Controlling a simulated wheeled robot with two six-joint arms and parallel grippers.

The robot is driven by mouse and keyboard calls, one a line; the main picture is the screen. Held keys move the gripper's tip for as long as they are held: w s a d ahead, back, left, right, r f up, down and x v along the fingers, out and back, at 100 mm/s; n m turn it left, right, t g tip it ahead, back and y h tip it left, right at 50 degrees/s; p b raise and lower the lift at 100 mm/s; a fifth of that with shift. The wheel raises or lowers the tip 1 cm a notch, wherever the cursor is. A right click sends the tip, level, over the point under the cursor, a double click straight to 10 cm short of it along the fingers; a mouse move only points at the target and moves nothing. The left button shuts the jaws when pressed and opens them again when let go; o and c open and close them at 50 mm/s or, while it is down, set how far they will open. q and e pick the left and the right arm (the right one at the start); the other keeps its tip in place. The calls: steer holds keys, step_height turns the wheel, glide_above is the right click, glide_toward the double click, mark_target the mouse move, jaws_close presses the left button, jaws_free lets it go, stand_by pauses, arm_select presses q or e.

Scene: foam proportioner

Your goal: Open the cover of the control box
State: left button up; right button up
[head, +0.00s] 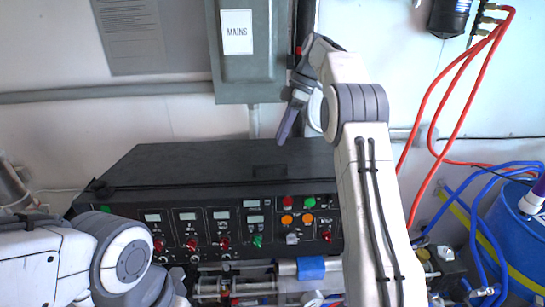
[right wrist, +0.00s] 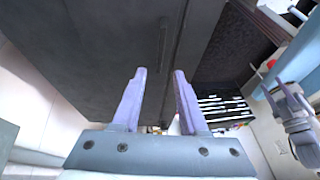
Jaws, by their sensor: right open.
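The control box appears to be the long black console (head: 215,165); its sloped dark top lies flat above a front panel (head: 225,228) with displays, knobs and buttons. A narrow slot-like detail (head: 270,171) shows on the top. My right gripper (head: 285,135) hangs above the console's back edge, fingers pointing down, open and empty. In the right wrist view its two fingers (right wrist: 160,75) stand apart before a large dark surface (right wrist: 100,50), seemingly the console top, without clear contact.
A grey-green MAINS box (head: 250,60) hangs on the wall close behind my right gripper. Red hoses (head: 440,110) and a blue drum (head: 515,240) are on the right. Pipes and fittings (head: 235,288) lie below the panel.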

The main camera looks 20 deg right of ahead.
steer(key=p+x, duration=0.1)
steer(key=x, duration=0.6)
steer(key=shift+f+p, duration=0.35)
jaws_close()
stand_by(1.1)
